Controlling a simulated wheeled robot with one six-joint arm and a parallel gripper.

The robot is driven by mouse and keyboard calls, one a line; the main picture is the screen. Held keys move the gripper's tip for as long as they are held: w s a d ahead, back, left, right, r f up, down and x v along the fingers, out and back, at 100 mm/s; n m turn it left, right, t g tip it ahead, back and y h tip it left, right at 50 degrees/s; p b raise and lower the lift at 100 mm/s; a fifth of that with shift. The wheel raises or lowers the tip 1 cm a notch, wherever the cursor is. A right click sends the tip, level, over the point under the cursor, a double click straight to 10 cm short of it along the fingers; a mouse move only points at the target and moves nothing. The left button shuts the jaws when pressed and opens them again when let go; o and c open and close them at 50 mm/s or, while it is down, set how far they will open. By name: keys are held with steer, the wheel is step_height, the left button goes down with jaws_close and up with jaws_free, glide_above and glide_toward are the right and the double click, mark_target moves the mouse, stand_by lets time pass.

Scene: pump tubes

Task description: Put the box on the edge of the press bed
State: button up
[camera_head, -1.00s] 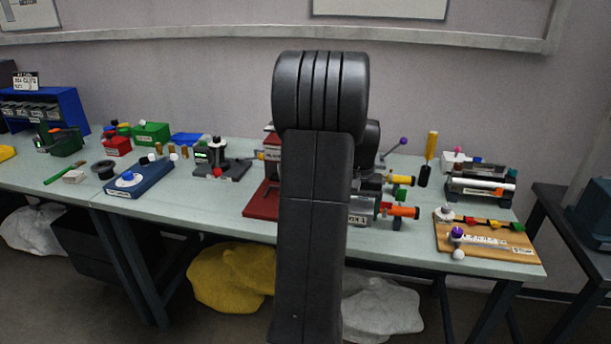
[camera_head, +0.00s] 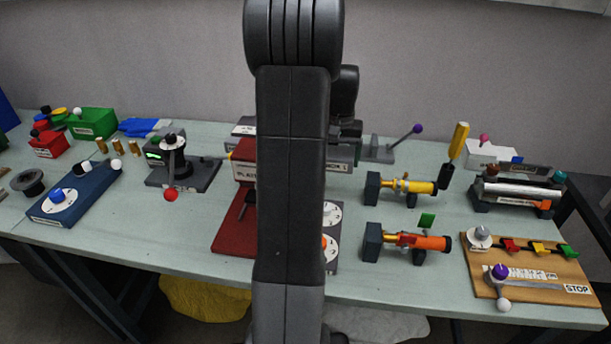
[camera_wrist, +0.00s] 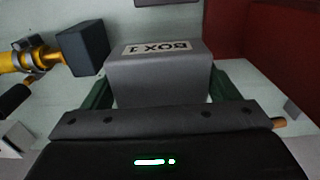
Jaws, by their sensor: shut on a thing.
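The grey box (camera_wrist: 160,82), marked BOX 1, sits between the two green fingers of my gripper (camera_wrist: 166,90) in the wrist view, one finger at each side. In the head view, a grey labelled part that looks like this box (camera_head: 341,171) shows at the right of my arm, above the table. The red press (camera_head: 231,232), with a flat red bed and a PLATEN label, stands left of my arm and is partly hidden by it. Red surfaces (camera_wrist: 294,50) also show right of the box in the wrist view. My fingers are hidden in the head view.
A yellow tube (camera_head: 408,186) and an orange tube (camera_head: 420,242) lie in dark holders to the right. A wooden board (camera_head: 530,277) stands further right. A grey station with a red-knobbed lever (camera_head: 171,195) is left of the press. White dials (camera_head: 331,216) show beside my arm.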

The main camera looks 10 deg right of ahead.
mark_target(334, 191)
step_height(334, 191, down, 9)
steer(key=shift+s, duration=0.1)
stand_by(0.3)
steer(key=shift+f, duration=0.2)
steer(key=o, duration=1)
steer(key=shift+r, duration=0.1)
